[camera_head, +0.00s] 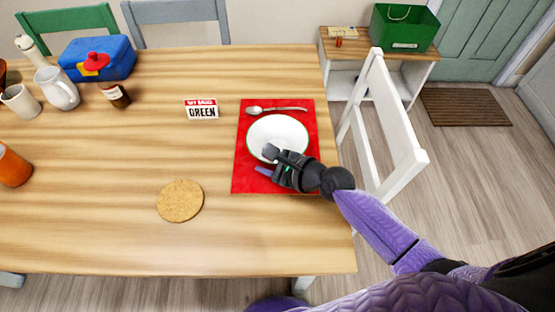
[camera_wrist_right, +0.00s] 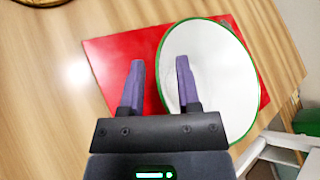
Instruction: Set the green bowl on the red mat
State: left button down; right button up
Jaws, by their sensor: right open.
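The green bowl (camera_head: 277,137), white inside with a thin green rim, rests on the red mat (camera_head: 242,172) on the wooden table. In the right wrist view the bowl (camera_wrist_right: 215,65) covers part of the red mat (camera_wrist_right: 110,58). My right gripper (camera_head: 266,162) is open at the bowl's near edge, low over the mat. In the wrist view its fingers (camera_wrist_right: 160,62) are spread, the left one over the mat and the right one in front of the bowl's rim. Whether they touch the rim, I cannot tell. My left gripper is not in view.
A spoon (camera_head: 277,109) lies on the mat's far part. A small sign (camera_head: 201,109) and a cork coaster (camera_head: 180,201) are to the left. A white chair (camera_head: 396,130) is right of the table.

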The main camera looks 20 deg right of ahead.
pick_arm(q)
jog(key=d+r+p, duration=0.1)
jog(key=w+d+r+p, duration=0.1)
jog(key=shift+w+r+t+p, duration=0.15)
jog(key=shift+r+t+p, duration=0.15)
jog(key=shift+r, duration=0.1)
pick_arm(e)
jog(key=v, duration=1.2)
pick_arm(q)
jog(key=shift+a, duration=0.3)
pick_arm(e)
jog(key=shift+a, duration=0.1)
